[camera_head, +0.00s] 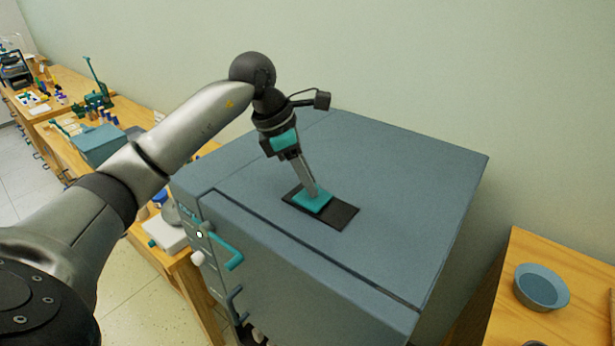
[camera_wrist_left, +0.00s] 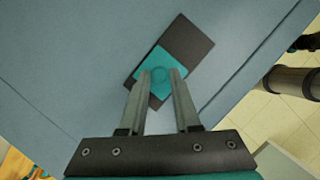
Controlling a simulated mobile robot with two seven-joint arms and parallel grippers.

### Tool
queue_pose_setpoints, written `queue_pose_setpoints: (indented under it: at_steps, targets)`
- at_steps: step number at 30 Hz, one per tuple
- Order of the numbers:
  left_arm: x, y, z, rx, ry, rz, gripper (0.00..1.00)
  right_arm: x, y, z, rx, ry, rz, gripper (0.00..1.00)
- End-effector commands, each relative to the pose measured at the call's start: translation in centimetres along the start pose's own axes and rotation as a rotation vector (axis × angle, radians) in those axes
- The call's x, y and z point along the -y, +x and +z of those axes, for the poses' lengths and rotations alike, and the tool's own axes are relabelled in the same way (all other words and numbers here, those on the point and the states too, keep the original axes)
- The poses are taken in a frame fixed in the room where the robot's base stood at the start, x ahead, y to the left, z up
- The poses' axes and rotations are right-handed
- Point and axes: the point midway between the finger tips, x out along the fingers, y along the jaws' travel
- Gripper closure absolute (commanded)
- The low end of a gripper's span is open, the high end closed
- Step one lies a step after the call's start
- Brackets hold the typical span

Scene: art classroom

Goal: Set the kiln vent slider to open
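The kiln (camera_head: 400,180) is a blue-grey box with a flat top. On its top lies a dark rectangular track (camera_head: 338,214), with the teal vent slider plate (camera_head: 318,204) on it, toward the track's left end in the head view. In the left wrist view the slider (camera_wrist_left: 152,60) has a round teal knob, and more bare dark track (camera_wrist_left: 188,42) shows at the upper right. My left gripper (camera_head: 310,192) reaches down from above. Its fingers (camera_wrist_left: 160,78) stand on both sides of the knob, with no clear gap, and appear shut on it. My right gripper is not in view.
A teal handle (camera_head: 228,252) sticks out of the kiln's front. A wooden table (camera_head: 570,310) with a blue-grey bowl (camera_head: 541,287) stands at the right. Workbenches with tools run along the left. A wall rises behind the kiln. The rest of the kiln top is clear.

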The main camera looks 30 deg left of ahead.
Motion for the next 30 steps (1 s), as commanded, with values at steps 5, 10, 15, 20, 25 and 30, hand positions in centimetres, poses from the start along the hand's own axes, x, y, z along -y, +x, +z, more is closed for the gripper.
queue_pose_setpoints:
  at_steps: [5, 10, 15, 20, 25, 30]
  targets:
    - [-0.01, -0.03, 0.01, 0.000, 0.000, 0.000, 0.90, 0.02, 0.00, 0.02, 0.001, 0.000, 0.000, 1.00]
    - [-0.01, -0.04, 0.01, 0.000, 0.000, 0.000, 1.00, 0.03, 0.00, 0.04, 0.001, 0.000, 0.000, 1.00]
    - [-0.01, -0.05, 0.01, 0.000, 0.000, 0.001, 1.00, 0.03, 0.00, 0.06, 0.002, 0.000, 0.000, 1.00]
    - [-0.02, -0.06, 0.01, 0.000, 0.000, 0.001, 1.00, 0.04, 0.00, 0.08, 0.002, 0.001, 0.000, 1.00]
    - [-0.02, -0.07, 0.01, 0.000, 0.000, 0.001, 1.00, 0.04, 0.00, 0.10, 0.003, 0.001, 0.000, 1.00]
    - [-0.03, -0.07, 0.01, 0.000, 0.000, 0.001, 1.00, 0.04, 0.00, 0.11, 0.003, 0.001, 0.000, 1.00]
